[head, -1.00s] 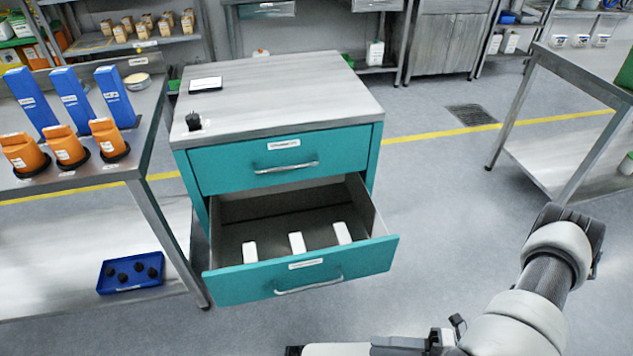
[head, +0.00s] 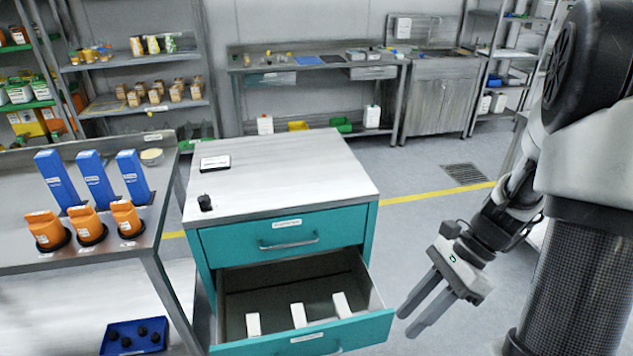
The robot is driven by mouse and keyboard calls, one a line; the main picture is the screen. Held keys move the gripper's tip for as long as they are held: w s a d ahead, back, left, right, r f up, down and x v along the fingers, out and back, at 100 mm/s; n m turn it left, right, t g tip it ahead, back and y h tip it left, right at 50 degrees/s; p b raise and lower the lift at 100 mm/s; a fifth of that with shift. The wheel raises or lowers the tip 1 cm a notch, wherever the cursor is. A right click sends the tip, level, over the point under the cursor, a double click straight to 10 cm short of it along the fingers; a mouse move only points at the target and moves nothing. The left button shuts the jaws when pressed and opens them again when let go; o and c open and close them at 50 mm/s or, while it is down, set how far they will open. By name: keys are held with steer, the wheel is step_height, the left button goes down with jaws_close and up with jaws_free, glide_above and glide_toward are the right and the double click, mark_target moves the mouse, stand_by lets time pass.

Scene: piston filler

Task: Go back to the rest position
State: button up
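My gripper (head: 418,306) hangs at the right of the head view, its two grey fingers apart with nothing between them. It points down and left, in front of the right side of the teal drawer cabinet (head: 218,246). My arm comes down from the upper right. The cabinet's lower drawer (head: 290,345) is pulled open and holds three white boxes (head: 298,315) standing in a row. The upper drawer (head: 285,238) is shut. My gripper appears clear of the drawer and the boxes.
A steel table (head: 100,250) at left carries three blue holders (head: 93,177) and three orange containers (head: 86,224). Below it is a blue tray (head: 125,348) of black knobs. Floor behind my gripper is clear.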

steer(key=s+a+r+n+t+h+p, duration=0.2)
steer(key=r+n, duration=0.6)
steer(key=r, duration=0.7)
steer(key=s+a+r+n+t+h+p, duration=0.2)
steer(key=r+n+t+h+p, duration=0.2)
steer(key=r+n, duration=0.5)
step_height(320, 180, up, 7)
steer(key=t+p, duration=0.2)
steer(key=p, duration=0.1)
steer(key=shift+s+f+t+h, duration=0.15)
steer(key=shift+s+t+h, duration=0.15)
steer(key=shift+h, duration=0.1)
steer(key=shift+w, duration=0.1)
